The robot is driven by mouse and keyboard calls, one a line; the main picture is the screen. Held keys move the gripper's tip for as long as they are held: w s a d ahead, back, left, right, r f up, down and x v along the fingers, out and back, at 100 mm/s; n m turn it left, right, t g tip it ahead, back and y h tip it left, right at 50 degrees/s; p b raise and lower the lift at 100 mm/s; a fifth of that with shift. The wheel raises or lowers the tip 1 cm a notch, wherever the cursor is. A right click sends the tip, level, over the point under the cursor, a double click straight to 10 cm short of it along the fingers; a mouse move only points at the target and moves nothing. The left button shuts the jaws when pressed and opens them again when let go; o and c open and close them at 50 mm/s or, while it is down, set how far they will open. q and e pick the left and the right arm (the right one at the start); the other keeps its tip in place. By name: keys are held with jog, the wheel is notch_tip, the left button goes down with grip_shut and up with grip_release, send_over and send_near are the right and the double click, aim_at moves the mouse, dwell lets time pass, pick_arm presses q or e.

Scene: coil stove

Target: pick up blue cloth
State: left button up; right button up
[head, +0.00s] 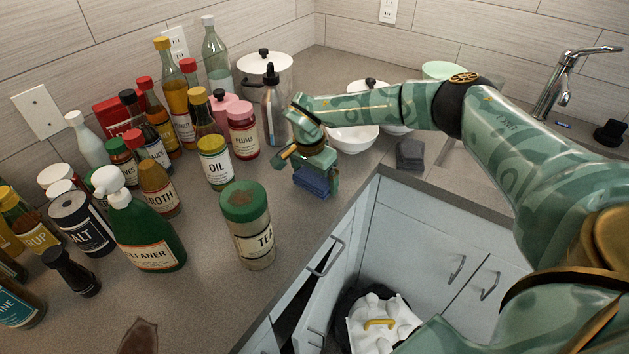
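The blue cloth (313,183) is a small folded bundle at the counter, near its front edge. My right gripper (316,176) points down over it, with its fingers close around the cloth's sides. The gripper partly hides the cloth. I cannot tell whether the fingers are pressed on it or whether it is clear of the counter. My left gripper is not in view.
A tea jar (248,225), an oil jar (214,163) and a cleaner bottle (140,225) stand left of my gripper. A white bowl (353,137) is behind it. A dark grey folded cloth (410,154) lies to the right. The counter (290,235) in front is bare.

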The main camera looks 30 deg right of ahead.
aim_at(316, 174)
jog(key=c, duration=0.4)
jog(key=shift+r, duration=0.1)
jog(key=shift+r, duration=0.3)
notch_tip(316, 174, up, 2)
jog(key=shift+r+p, duration=0.25)
jog(key=shift+p, duration=0.25)
jog(key=s+a+r+p, duration=0.3)
jog(key=s+a+r, duration=0.4)
jog(key=s+r, duration=0.2)
jog(key=s, duration=0.2)
jog(key=shift+s+a+r+p, duration=0.3)
jog(key=shift+s+a+r, duration=0.05)
jog(key=shift+a, duration=0.05)
jog(key=shift+o, duration=0.4)
